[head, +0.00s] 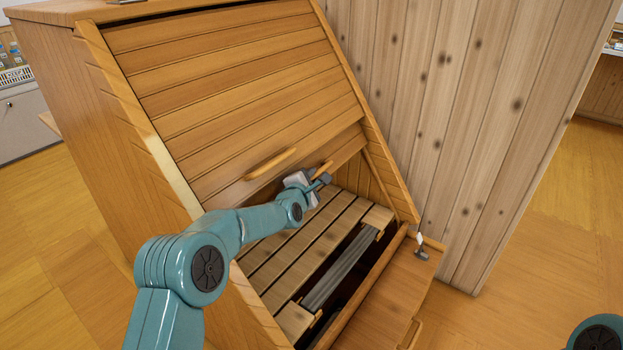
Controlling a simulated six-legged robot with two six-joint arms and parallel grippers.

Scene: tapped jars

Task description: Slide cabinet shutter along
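The wooden cabinet (95,130) has a sloping front with a slatted shutter (235,75). The shutter covers the upper part of the slope, and the lower part is open, showing slatted boards (300,245) inside. A wooden bar handle (270,163) is on the shutter's lower part. A second, similar handle (324,166) shows partly, right beside my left gripper (321,181). My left gripper is at the shutter's lower edge, by this second handle. I cannot tell whether its fingers are closed around the handle. My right gripper is out of view.
A knotty plank wall (470,110) stands close on the cabinet's right. A hinged wooden panel (385,295) juts out at the cabinet's lower front. A grey counter (20,120) stands at the far left. The wooden floor is clear at left and right.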

